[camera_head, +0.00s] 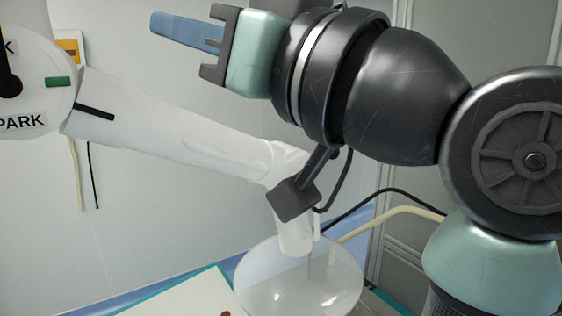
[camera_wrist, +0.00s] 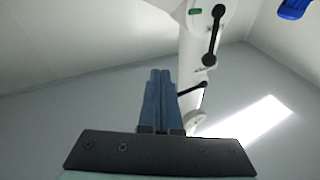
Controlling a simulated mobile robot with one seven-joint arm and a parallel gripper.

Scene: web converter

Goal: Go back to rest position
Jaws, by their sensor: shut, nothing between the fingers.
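My gripper (camera_head: 185,32) is at the upper left of the head view, its blue fingers pointing left, away from the table and in front of the pale wall. In the wrist view the two blue fingers (camera_wrist: 160,98) lie side by side, shut, with nothing between them. My dark and pale green arm fills the upper right of the head view.
A white machine arm (camera_head: 180,125) with a round dial marked PARK (camera_head: 30,85) slopes down behind my arm. Its lower end stands over a clear round bowl or dome (camera_head: 300,285). A pale board (camera_head: 195,297) lies at the bottom. Cables hang at right and left.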

